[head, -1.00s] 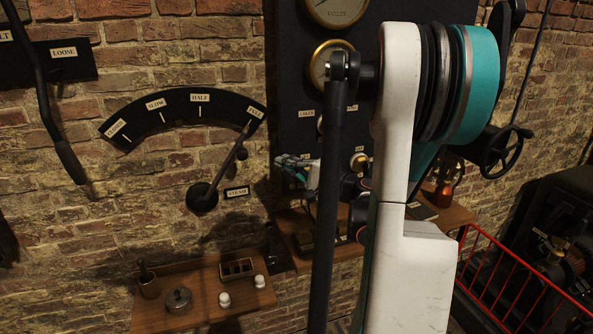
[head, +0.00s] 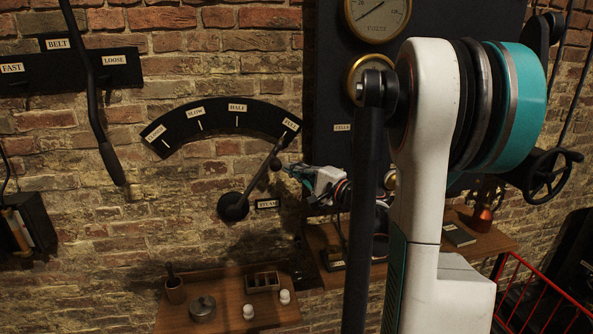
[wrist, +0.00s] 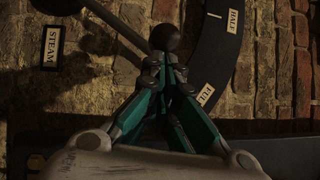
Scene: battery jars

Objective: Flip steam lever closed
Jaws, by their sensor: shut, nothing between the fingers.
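The steam lever (head: 255,180) runs from a round black pivot up and right, its tip at the FULL label (head: 291,125) on the dark arc plate (head: 215,120). Its round dark knob (head: 276,165) also shows in the wrist view (wrist: 165,37). My gripper (head: 287,169) is just right of the knob in the head view. In the wrist view my gripper (wrist: 165,72) has its fingertips together, right at the knob's lower edge. Whether they touch it I cannot tell. The STEAM label (head: 267,204) is beside the pivot. The CLOSE end (head: 155,133) is at the arc's far left.
A wooden shelf (head: 230,320) below holds a pot, small white jars and a box. A dark gauge panel (head: 335,90) stands right of the arc. A belt lever (head: 95,100) hangs at left. A red wire basket (head: 545,295) is at lower right.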

